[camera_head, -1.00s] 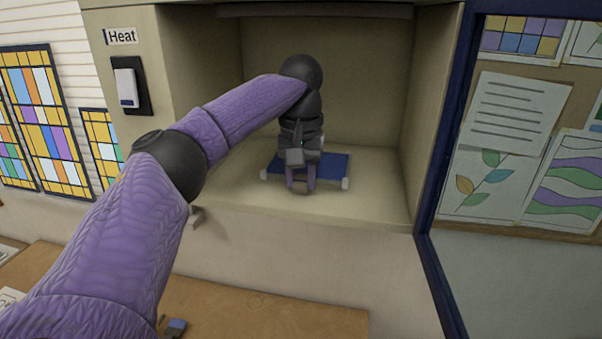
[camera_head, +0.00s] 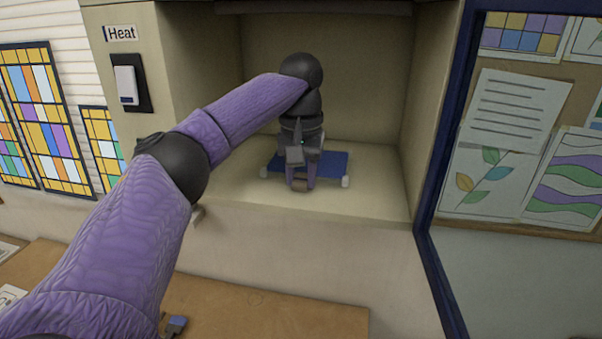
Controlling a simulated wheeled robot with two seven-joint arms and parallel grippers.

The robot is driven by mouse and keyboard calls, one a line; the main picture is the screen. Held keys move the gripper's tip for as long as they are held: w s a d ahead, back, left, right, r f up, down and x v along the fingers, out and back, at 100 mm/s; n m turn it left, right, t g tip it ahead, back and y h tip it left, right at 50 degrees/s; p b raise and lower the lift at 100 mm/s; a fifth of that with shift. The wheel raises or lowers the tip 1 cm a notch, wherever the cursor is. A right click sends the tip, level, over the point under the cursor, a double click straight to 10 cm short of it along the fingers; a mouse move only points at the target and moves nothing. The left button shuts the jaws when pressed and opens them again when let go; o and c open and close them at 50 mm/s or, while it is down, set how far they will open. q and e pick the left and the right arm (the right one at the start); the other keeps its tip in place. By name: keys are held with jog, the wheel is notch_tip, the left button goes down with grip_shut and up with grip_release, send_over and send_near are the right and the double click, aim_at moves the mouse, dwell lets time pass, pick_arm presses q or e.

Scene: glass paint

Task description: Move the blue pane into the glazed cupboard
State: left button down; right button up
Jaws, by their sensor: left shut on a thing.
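The blue pane (camera_head: 334,164) lies flat inside an open, box-like recess in the wall, with small white pieces at its front corners. My left arm reaches in from the left. My left gripper (camera_head: 301,185) points downward at the pane's front edge and is shut on it, covering part of its middle. My right gripper is out of view. I cannot make out a glazed cupboard with certainty.
The recess (camera_head: 376,205) has side walls close to the arm. A switch (camera_head: 127,86) sits under a "Heat" sign (camera_head: 120,34). A wooden table (camera_head: 255,312) is below. A dark blue frame (camera_head: 428,205) borders a pinboard (camera_head: 514,150) at right.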

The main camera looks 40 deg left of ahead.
pick_arm(q)
jog(key=shift+f, duration=0.15)
jog(key=shift+c, duration=1.4)
grip_release()
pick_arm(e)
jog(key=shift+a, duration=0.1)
